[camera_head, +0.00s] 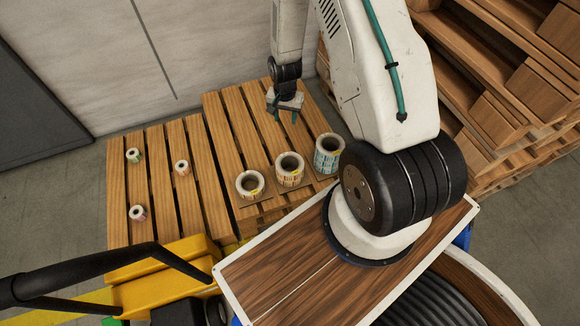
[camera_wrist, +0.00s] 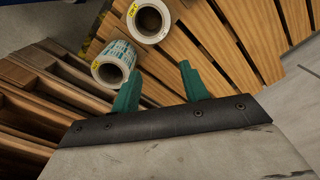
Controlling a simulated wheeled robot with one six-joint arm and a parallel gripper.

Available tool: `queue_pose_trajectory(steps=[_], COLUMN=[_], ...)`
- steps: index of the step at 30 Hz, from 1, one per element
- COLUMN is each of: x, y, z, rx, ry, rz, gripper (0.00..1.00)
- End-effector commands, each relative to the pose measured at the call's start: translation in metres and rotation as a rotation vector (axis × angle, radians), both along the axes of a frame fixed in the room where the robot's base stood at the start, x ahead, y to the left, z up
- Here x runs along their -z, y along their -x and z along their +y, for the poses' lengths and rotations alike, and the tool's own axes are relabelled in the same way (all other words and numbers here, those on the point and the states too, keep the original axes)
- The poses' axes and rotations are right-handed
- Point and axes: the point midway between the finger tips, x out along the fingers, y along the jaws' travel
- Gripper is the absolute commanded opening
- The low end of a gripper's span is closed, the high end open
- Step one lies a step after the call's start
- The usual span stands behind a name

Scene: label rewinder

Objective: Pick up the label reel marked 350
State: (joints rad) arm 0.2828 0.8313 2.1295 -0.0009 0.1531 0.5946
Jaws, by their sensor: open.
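Three larger label reels stand on end in a row on the wooden pallet: a left one with yellow and orange print (camera_head: 250,194), a middle one with orange print (camera_head: 290,179), and a tall right one with blue-green print (camera_head: 327,163). Their number marks are too small to read, so I cannot tell which is 350. My gripper (camera_head: 281,115) is open and empty, behind the row and apart from it. In the wrist view, its teal fingers (camera_wrist: 160,69) show with the blue-green reel (camera_wrist: 122,51) beyond the left finger and another reel (camera_wrist: 147,37) above it.
Stacked pallets (camera_head: 500,90) rise at the right. A wall (camera_head: 200,50) is behind the pallet. Yellow equipment with a black handle (camera_head: 170,270) stands at the front left. The slats behind the row are clear.

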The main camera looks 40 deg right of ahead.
Motion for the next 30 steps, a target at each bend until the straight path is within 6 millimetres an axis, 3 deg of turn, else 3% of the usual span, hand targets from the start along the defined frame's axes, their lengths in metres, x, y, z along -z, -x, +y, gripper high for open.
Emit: queue_pose_trajectory(steps=[1,3,9,12,17,30], x=[0.033,0.071,0.154,0.177,0.196,0.250], y=[0.010,0.021,0.055,0.067,0.075,0.075], z=[-0.004,-0.007,-0.012,-0.012,-0.011,-0.018], rx=[0.036,0.084,0.192,0.224,0.246,0.246], ry=[-0.005,-0.008,-0.010,-0.011,-0.011,-0.011], rz=[0.015,0.019,0.025,0.027,0.027,0.027], gripper=[0.45,0.45,0.45,0.45,0.45,0.45])
